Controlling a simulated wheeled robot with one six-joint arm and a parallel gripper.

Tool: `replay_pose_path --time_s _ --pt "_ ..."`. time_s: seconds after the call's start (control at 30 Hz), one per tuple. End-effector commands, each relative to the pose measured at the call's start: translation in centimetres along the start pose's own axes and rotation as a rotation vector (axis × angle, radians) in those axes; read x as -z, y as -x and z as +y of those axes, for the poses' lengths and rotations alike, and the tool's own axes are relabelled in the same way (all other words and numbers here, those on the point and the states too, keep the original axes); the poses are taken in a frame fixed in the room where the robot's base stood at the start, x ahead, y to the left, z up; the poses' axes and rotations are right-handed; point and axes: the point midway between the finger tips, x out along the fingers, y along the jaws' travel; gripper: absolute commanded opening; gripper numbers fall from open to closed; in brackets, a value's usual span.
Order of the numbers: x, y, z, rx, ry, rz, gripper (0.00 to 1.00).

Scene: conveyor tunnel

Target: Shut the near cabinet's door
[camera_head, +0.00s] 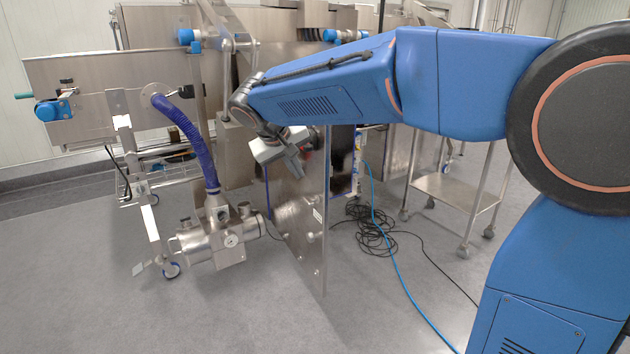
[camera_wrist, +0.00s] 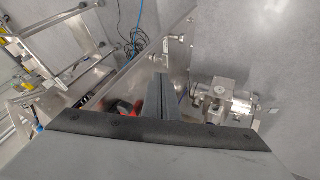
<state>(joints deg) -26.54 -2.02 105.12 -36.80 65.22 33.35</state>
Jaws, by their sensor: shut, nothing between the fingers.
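The near cabinet's door (camera_head: 300,215) is a flat stainless panel that stands swung open toward the camera in the head view. In the wrist view the door (camera_wrist: 178,62) is seen from above, its top edge running diagonally. The cabinet's dark opening (camera_head: 343,150) shows to the right of the door, partly hidden by my arm. My gripper (camera_head: 296,165) is shut and empty at the upper part of the door, overlapping its left face in the head view. Its closed grey fingers (camera_wrist: 164,90) point down beside the door in the wrist view; I cannot tell whether they touch it.
A steel pump unit (camera_head: 225,240) with a blue hose (camera_head: 185,130) stands on the floor left of the door. Black coiled cables (camera_head: 370,230) and a blue cable lie right of it. A wheeled steel trolley (camera_head: 455,192) stands farther right. The front floor is clear.

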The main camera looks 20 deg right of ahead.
Motion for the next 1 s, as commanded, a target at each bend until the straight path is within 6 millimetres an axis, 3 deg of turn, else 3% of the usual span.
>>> replay_pose_path --time_s 0.27,0.77,1.0 --pt "0.5 -1.7 -0.3 -0.007 0.001 0.004 0.0" --pt "0.5 -10.3 -0.2 -0.007 0.001 0.002 0.0" --pt "0.6 -11.4 2.5 -0.006 -0.002 0.004 0.0"
